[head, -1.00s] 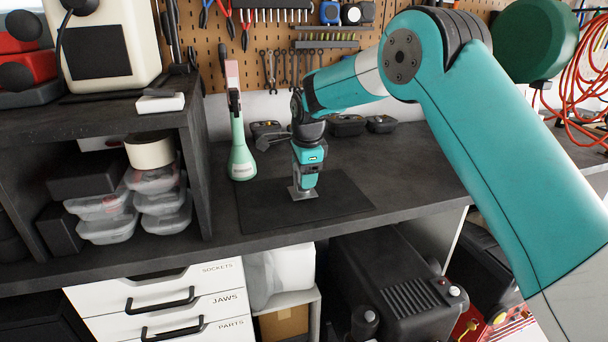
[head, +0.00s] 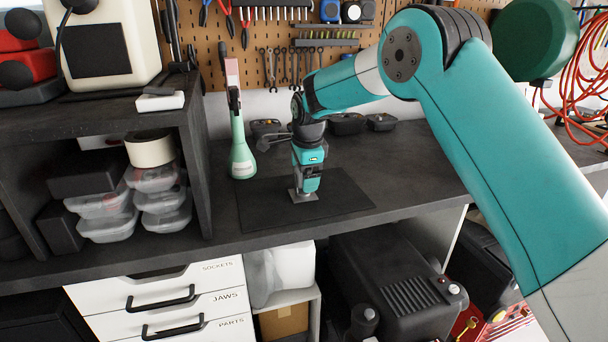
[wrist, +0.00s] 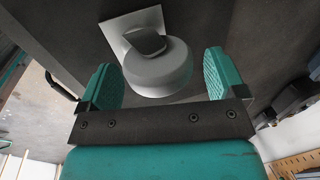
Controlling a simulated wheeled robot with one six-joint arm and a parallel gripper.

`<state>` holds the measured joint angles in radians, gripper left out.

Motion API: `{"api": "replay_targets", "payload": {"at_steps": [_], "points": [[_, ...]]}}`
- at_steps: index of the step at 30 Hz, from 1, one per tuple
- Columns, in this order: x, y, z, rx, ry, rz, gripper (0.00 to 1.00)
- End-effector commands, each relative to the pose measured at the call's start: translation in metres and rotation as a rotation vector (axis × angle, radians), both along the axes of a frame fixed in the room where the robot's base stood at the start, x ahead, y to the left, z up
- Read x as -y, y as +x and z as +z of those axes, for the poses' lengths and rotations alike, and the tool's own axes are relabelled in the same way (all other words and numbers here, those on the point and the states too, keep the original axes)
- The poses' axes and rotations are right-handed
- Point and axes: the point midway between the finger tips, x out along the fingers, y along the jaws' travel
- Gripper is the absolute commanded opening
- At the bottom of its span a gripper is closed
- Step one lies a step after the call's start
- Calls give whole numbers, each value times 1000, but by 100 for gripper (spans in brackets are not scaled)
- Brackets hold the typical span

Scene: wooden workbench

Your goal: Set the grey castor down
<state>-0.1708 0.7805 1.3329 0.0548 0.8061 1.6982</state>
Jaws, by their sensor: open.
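The grey castor shows in the wrist view (wrist: 158,66), with a pale square plate and a rounded grey wheel. In the head view the castor's plate (head: 303,196) is at the dark mat (head: 262,212) on the bench, under my gripper (head: 306,184). In the wrist view my gripper (wrist: 163,80) is open, with one teal finger on each side of the castor. A gap shows between the right finger and the wheel; the left finger is very close to it. The fingers partly hide the castor in the head view.
Dark tools (head: 346,125) lie along the back wall. A shelf with clear boxes (head: 165,200) bounds the left side. The bench right of the mat is clear.

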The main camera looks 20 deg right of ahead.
Motion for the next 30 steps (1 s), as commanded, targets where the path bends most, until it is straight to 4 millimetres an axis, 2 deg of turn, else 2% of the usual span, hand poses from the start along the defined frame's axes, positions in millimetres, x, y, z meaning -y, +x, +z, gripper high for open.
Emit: {"api": "replay_targets", "payload": {"at_steps": [9, 15, 24, 27, 29, 30], "points": [[0, -14, 66, 6, 1, 1, 90], [0, -22, 99, 4, 0, 0, 90], [-1, -29, 113, 0, -2, 23, 90], [-6, -49, 119, -3, -16, 163, 90], [-12, -73, 123, -6, -29, 321, 90], [-16, -94, 126, -6, -39, 455, 90]]}}
